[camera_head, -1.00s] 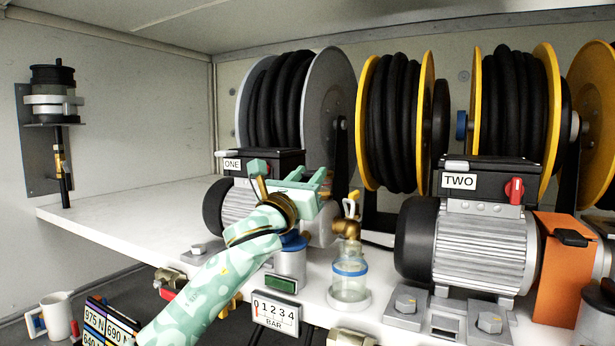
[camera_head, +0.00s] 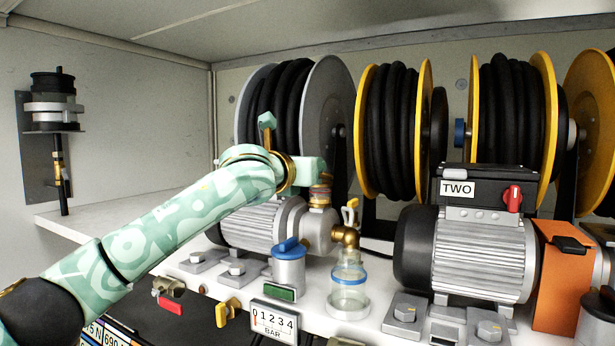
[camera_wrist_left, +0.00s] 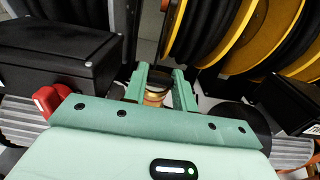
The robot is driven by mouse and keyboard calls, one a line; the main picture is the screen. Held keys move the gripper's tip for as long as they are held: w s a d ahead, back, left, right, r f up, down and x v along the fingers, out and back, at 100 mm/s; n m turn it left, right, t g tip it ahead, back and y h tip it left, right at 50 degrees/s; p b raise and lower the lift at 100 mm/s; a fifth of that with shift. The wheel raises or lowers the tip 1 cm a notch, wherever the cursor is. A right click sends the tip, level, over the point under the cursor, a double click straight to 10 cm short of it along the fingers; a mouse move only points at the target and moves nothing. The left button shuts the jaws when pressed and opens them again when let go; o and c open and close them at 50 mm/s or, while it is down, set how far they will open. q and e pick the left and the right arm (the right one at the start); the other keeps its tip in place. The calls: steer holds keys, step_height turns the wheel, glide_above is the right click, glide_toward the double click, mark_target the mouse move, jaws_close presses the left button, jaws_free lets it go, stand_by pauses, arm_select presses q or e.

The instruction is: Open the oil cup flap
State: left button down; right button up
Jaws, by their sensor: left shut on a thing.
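The oil cup (camera_head: 320,196) is a small brass-coloured cup with a reddish band, standing on top of the pump end of the left motor. My left gripper (camera_head: 318,172) is over its top, with the arm coming in from the left. In the left wrist view the two green fingers (camera_wrist_left: 160,78) reach forward on either side of the cup's top, and the brass cup (camera_wrist_left: 154,97) shows between them. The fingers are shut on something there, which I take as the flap. The flap itself is mostly hidden by the fingers. My right gripper is not in view.
The left motor (camera_head: 248,226) stands close under my arm. A brass tap (camera_head: 347,235) with a yellow handle, a glass jar (camera_head: 348,290) and a blue-lidded pot (camera_head: 289,268) stand close by. Hose reels (camera_head: 330,110) rise behind. Motor TWO (camera_head: 470,255) is at right.

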arm_select(q)
steer(key=shift+w+d+r+g+y, duration=0.1)
steer(key=shift+w+r+g+y, duration=0.1)
steer(key=shift+r+g, duration=0.35)
steer(key=shift+w+d+r+g+y, duration=0.1)
steer(key=shift+w+r+g+y, duration=0.1)
steer(key=shift+r+g, duration=0.3)
steer(key=c, duration=1.1)
jaws_free()
steer(key=shift+f, duration=0.15)
steer(key=shift+s+a+b, duration=0.15)
steer(key=shift+s+b, duration=0.2)
steer(key=shift+b, duration=0.05)
steer(key=b+v, duration=0.3)
steer(key=v, duration=0.4)
steer(key=b+v, duration=0.3)
steer(key=v, duration=0.5)
steer(key=shift+s+a+r, duration=0.15)
steer(key=shift+r, duration=0.15)
